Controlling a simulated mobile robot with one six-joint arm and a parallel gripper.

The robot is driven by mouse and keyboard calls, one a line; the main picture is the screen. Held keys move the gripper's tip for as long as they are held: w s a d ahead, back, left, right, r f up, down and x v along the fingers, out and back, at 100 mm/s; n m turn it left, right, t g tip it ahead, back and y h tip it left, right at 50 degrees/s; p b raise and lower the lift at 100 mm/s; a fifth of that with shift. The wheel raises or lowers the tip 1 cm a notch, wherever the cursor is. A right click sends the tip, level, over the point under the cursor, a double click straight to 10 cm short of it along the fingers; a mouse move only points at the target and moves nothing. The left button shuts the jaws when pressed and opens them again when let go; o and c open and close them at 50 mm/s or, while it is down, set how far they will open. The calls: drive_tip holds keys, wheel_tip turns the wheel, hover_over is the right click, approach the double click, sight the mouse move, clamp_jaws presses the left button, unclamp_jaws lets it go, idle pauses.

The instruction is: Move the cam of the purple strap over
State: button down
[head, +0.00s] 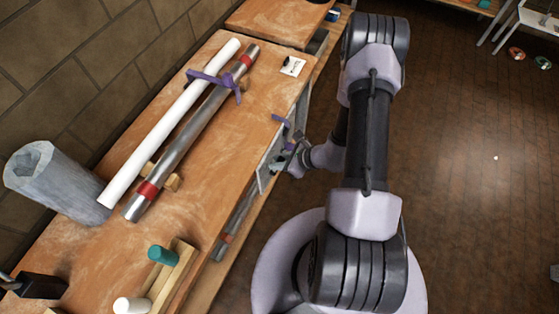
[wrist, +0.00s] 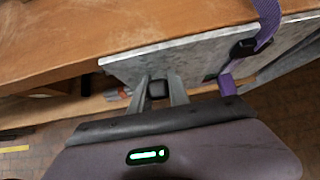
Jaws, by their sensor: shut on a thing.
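A purple strap (head: 281,121) hangs over the bench's front edge, just above my gripper (head: 287,161) in the head view. In the wrist view the strap (wrist: 268,14) comes down from the upper right. It passes through a black buckle (wrist: 243,48) at a grey plate (wrist: 180,57), and its purple end (wrist: 227,84) shows below. My gripper (wrist: 161,88) is left of this buckle, apart from it. Its fingers are shut on a small dark block (wrist: 157,90) at the plate's lower edge. I cannot tell whether this block is the cam.
A white tube (head: 170,122) and a grey pipe (head: 193,130) with red bands lie on the wooden bench (head: 225,180). Another purple strap piece (head: 215,79) crosses them. A grey roll (head: 55,180) stands at the left. The floor at right is mostly clear.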

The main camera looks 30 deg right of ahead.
idle(0.3)
drive_tip(key=c, duration=1.2)
unclamp_jaws()
drive_tip(key=shift+c, duration=0.2)
drive_tip(key=p+v, duration=0.4)
drive_tip(key=v, duration=1.3)
drive_tip(key=shift+s, duration=0.15)
drive_tip(key=shift+d+r, duration=0.1)
drive_tip(key=shift+d, duration=0.05)
